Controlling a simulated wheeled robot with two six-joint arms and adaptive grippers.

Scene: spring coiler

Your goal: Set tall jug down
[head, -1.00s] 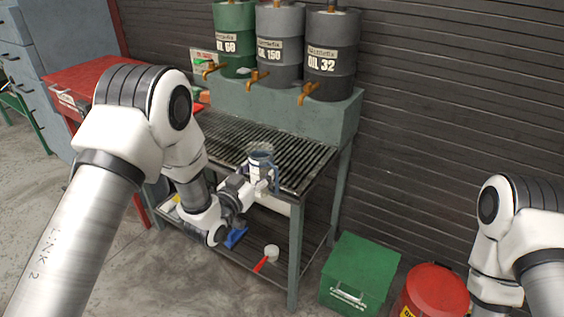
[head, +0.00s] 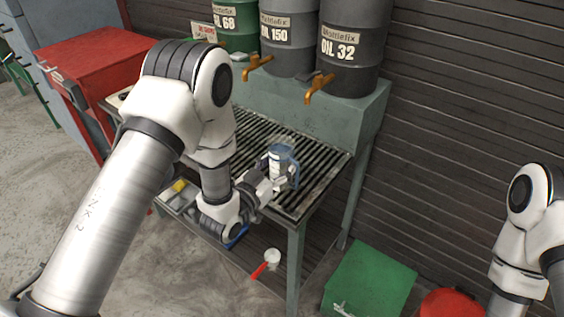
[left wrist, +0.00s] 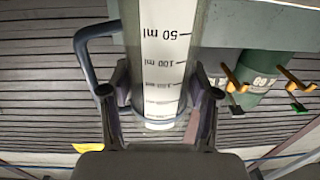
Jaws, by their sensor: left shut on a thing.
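The tall jug (head: 281,162) is clear with a blue handle and a pale marked scale. In the head view it is upright over the right part of the slatted grate (head: 235,126). My left gripper (head: 277,183) is shut on its side. The left wrist view shows the jug (left wrist: 163,65) between the two fingers of my left gripper (left wrist: 158,100), with its blue handle at the left. I cannot tell whether the jug's base touches the grate; the gripper partly hides it. My right gripper is out of view; only part of that arm shows at the right.
Oil drums (head: 349,50) with orange taps (head: 319,87) stand on a raised ledge behind the grate. A red-handled scoop (head: 268,262) lies on the lower shelf. A green box (head: 372,275) and a red can (head: 452,303) stand to the right. Grate beside the jug is clear.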

